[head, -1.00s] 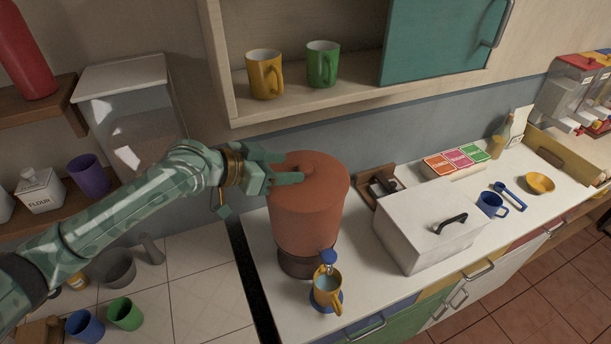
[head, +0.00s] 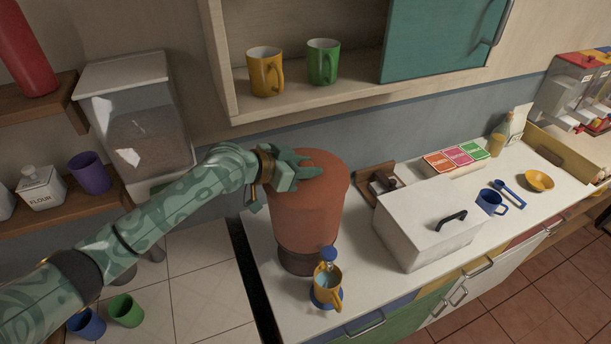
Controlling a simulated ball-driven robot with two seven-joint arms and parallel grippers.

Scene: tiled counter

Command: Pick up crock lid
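The terracotta crock (head: 303,220) stands on the counter, its round lid (head: 328,162) seated on top. My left gripper (head: 314,165) is at the middle of the lid, one finger on each side of where the small knob was seen. The fingers hide the knob, so I cannot tell whether they press on it or stand slightly apart from it. The lid looks level on the crock. My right gripper is not in view.
A yellow mug (head: 327,287) stands under the crock's blue-handled tap. A white lidded box (head: 430,222) stands to the right. An open shelf with a yellow mug (head: 265,72) and a green mug (head: 323,62) hangs above.

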